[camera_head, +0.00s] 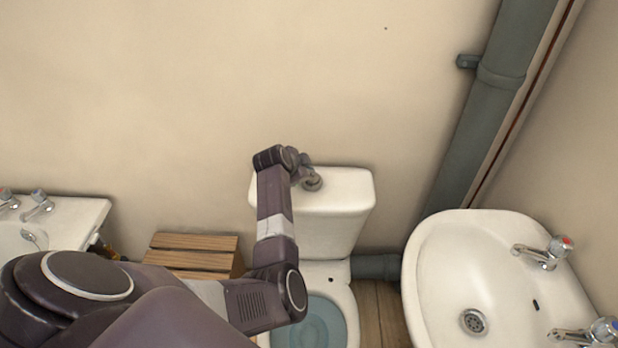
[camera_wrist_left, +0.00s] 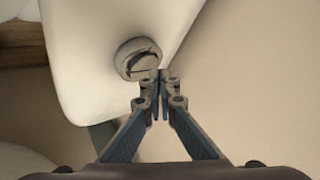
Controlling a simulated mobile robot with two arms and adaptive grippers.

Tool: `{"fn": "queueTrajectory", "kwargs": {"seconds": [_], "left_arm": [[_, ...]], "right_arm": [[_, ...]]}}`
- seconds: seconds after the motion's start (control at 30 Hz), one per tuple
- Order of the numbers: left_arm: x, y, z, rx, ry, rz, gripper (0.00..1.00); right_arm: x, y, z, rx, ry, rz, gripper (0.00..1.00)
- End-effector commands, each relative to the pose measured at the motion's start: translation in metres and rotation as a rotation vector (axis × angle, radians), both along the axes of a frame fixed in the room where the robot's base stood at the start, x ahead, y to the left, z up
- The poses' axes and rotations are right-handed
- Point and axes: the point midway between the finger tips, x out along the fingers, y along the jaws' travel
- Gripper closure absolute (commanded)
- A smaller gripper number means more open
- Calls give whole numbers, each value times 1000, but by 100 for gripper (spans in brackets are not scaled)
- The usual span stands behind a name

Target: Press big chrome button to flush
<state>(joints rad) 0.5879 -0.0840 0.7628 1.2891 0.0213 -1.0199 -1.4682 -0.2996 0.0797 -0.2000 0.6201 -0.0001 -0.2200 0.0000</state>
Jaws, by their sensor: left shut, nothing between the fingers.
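The big chrome button (camera_wrist_left: 138,59) is round with a split across its face. It sits on the lid of the white toilet cistern (camera_wrist_left: 88,50). In the head view the button (camera_head: 313,183) shows on top of the cistern (camera_head: 345,190), partly behind my gripper. My left gripper (camera_wrist_left: 161,76) is shut and empty, its fingertips right beside the button's edge. I cannot tell whether they touch it. In the head view the left gripper (camera_head: 307,167) is small and partly hidden by my wrist. My right gripper is not in view.
The toilet bowl (camera_head: 340,300) is below the cistern. A white sink (camera_head: 440,265) with taps stands at the right, and a grey pipe (camera_head: 470,135) runs up the wall. A wooden slatted stool (camera_head: 195,243) and a bathtub (camera_head: 85,212) are at the left.

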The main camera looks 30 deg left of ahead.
Motion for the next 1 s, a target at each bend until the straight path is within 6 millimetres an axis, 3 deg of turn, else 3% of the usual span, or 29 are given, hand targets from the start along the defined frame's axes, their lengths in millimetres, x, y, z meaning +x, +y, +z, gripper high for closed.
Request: {"fn": "queueTrajectory", "kwargs": {"seconds": [0.5, 1.0], "left_arm": [[0, 0, 48, 2, 1, -1, 100], [0, 0, 50, 0, 0, 0, 100]], "right_arm": [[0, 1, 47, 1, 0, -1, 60], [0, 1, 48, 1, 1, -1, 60]]}}
